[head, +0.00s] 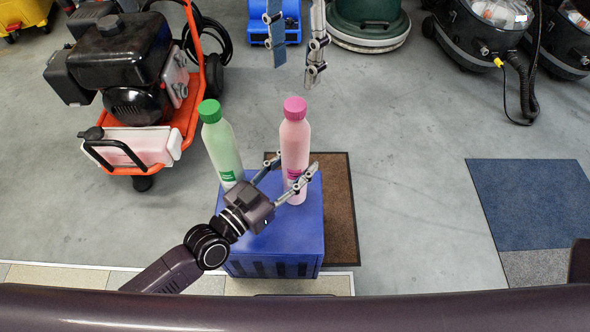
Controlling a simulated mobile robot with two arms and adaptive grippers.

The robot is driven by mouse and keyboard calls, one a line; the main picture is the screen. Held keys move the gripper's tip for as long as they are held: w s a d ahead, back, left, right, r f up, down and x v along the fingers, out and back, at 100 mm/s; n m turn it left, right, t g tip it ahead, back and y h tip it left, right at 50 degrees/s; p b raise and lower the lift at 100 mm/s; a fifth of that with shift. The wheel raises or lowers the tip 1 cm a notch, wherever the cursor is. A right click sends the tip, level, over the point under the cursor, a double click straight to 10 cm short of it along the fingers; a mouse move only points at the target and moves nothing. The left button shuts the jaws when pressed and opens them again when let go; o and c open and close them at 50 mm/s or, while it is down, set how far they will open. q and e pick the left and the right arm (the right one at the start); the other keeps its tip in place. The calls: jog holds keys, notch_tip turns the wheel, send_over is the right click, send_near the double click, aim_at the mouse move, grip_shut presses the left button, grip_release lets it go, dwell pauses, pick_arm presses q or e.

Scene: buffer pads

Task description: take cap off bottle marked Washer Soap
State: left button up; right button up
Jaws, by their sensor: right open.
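A pink bottle (295,142) with a pink cap (295,108) stands upright on a blue crate-like stand (262,240). A green bottle (223,150) with a green cap (209,111) stands to its left. Both caps are on, and I cannot read either label. My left gripper (296,162) reaches in from the lower left with its fingers closed around the pink bottle's lower body, one in front and one partly hidden behind. My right gripper (295,76) hangs at the top of the view, open and empty, its fingertips above the pink cap in the picture. Its palm is out of view.
An orange-framed machine (170,145) stands at the left. A blue item (262,38), a green round machine (368,38) and black vacuums (480,35) are at the back. A brown mat (340,200) lies under the stand. A blue mat (530,200) lies right, with bare floor between.

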aim_at(295, 104)
pick_arm(q)
grip_shut()
pick_arm(e)
jog(key=m, duration=0.3)
jog(key=shift+m, duration=0.6)
jog(key=shift+f, duration=0.3)
notch_tip(295, 104, down, 7)
jog(key=shift+f, duration=0.2)
jog(key=shift+c, duration=0.2)
